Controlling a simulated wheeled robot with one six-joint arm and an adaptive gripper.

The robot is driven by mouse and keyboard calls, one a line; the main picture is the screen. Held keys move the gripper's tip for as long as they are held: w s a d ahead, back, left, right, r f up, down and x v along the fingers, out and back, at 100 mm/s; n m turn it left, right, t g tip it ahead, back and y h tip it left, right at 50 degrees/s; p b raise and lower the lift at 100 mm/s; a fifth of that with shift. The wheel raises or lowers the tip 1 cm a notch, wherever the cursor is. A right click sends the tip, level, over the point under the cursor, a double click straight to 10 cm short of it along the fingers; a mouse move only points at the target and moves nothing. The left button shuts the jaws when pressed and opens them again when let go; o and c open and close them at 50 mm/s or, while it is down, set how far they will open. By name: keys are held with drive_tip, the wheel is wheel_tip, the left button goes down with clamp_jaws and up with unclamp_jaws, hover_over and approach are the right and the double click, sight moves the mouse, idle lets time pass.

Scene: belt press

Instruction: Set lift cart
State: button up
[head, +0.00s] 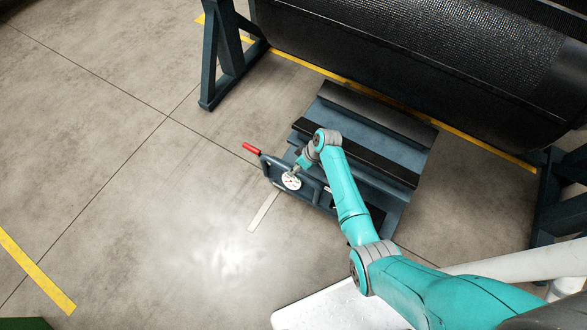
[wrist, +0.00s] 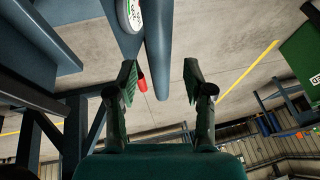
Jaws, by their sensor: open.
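The lift cart (head: 408,177) is a low blue-grey platform with black strips, standing on the floor partly under the large black belt roll. Its near left end carries a handle frame, a round white gauge (head: 291,181) and a lever with a red grip (head: 251,148). My gripper (head: 303,163) is over that end, close to the gauge; its fingertips are hard to make out there. In the wrist view my gripper (wrist: 162,76) has its fingers apart. A blue bar (wrist: 158,45) and the red grip (wrist: 142,82) show between them; I cannot tell their depth.
The belt roll (head: 430,60) hangs on dark blue stands (head: 228,65) behind the cart. Yellow floor lines (head: 35,270) run at the left and under the roll. A pale strip (head: 263,211) lies by the cart. The floor to the left is clear.

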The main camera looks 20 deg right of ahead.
drive_tip(key=shift+x, duration=1.2)
clamp_jaws()
